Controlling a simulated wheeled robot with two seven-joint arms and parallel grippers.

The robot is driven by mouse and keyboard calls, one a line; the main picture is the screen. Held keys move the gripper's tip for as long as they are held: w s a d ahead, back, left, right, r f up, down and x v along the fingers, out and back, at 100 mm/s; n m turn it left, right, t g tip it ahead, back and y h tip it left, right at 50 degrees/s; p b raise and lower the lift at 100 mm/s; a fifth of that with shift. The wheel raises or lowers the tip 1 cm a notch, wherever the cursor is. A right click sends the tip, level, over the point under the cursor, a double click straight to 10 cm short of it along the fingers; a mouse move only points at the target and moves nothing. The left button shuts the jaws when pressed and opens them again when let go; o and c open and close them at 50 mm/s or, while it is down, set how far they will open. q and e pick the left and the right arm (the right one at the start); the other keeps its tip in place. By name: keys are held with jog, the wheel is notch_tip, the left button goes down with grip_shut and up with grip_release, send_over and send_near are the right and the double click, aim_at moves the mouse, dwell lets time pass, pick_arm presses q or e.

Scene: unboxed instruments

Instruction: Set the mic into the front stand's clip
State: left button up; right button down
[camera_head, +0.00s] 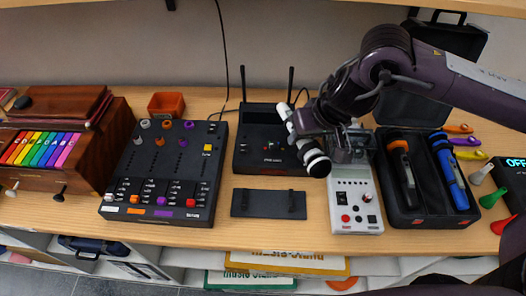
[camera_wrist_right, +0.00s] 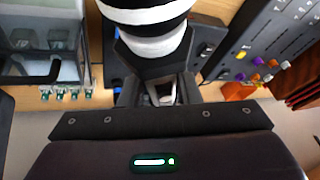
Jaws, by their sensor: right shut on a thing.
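The mic (camera_head: 312,155), banded in white and black, is held in the air by my right gripper (camera_head: 330,146). It slants down to the right, above the table. In the right wrist view the striped mic (camera_wrist_right: 145,25) sits between the fingers (camera_wrist_right: 160,88), which are shut on it. A low black stand (camera_head: 268,204) with two small raised holders lies near the table's front edge, below and left of the mic, apart from it. I cannot make out a clip's shape at this size. My left gripper is not in view.
A black receiver with antennas (camera_head: 262,153) stands behind the low stand. A mixer (camera_head: 137,195) is to its left and a white device (camera_head: 358,205) to its right. An open case (camera_head: 403,216) holds a black and a blue handheld. An orange box (camera_head: 166,105) is behind.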

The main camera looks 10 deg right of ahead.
jog(key=s+a+r+n+g+y+p, duration=0.2)
jog(key=s+a+r+n+g+p, duration=0.3)
jog(key=n, duration=0.8)
notch_tip(320, 180, up, 3)
jog(key=shift+s+a+f+n+y, duration=0.1)
jog(key=shift+s+a+n+y, duration=0.2)
jog(key=shift+s+a, duration=0.5)
jog(key=shift+s+d, duration=0.1)
notch_tip(320, 180, down, 15)
jog(key=shift+r+b, duration=0.2)
jog(key=shift+b, duration=0.25)
jog(key=shift+f, duration=0.65)
notch_tip(320, 180, down, 3)
jog(key=shift+p, duration=0.8)
jog(key=shift+f, duration=0.4)
